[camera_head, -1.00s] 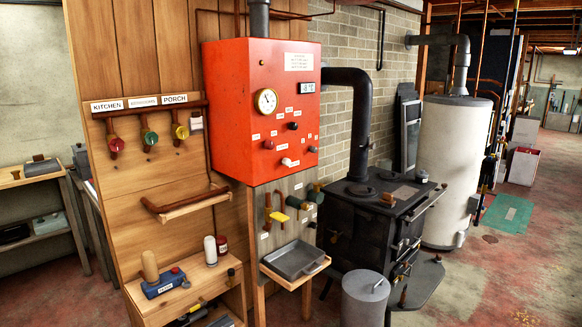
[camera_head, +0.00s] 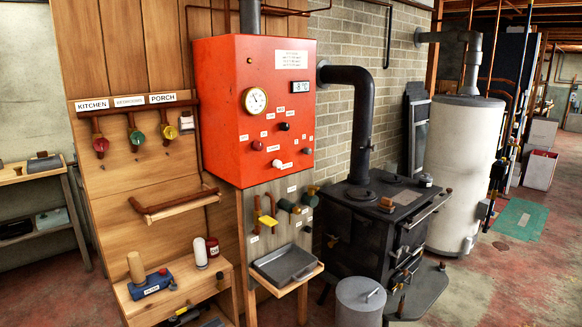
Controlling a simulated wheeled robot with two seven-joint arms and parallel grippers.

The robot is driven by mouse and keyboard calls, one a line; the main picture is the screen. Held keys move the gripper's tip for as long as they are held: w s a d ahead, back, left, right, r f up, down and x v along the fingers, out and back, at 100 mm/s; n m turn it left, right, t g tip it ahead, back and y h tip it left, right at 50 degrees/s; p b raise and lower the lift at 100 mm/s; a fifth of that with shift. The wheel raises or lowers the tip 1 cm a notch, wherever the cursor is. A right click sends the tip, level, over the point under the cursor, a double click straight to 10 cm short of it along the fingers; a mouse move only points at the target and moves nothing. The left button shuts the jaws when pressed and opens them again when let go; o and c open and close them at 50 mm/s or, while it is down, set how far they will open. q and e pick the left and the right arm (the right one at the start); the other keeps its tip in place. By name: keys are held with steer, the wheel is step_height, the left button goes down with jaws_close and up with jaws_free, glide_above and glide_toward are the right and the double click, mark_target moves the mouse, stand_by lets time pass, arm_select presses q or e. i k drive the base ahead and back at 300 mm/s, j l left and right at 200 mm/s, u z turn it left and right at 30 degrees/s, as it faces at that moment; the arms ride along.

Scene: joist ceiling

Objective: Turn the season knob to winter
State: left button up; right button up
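A red boiler box (camera_head: 222,110) hangs on the wooden wall near the middle of the view. A black knob (camera_head: 284,126) is at the right, a dark red knob (camera_head: 257,145) is lower left, and a pale knob (camera_head: 276,163) is near the bottom. The labels are too small to read, so I cannot tell which knob is the season knob or where it points. Neither of my grippers is in view.
A black stove (camera_head: 375,225) stands right of the box, with a grey bin (camera_head: 360,303) before it. A wooden bench (camera_head: 178,297) projects at lower left. Floor is open at right.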

mark_target(276, 164)
steer(key=i+l, duration=0.2)
steer(key=l, duration=0.2)
steer(key=i+l, duration=0.15)
steer(key=l, duration=0.25)
steer(key=i+l, duration=0.2)
steer(key=l, duration=0.25)
steer(key=i+l, duration=0.15)
steer(key=l, duration=0.25)
steer(key=i+l, duration=0.2)
steer(key=l, duration=0.2)
steer(key=i+l+z, duration=0.1)
steer(key=l, duration=0.3)
steer(key=i, duration=0.05)
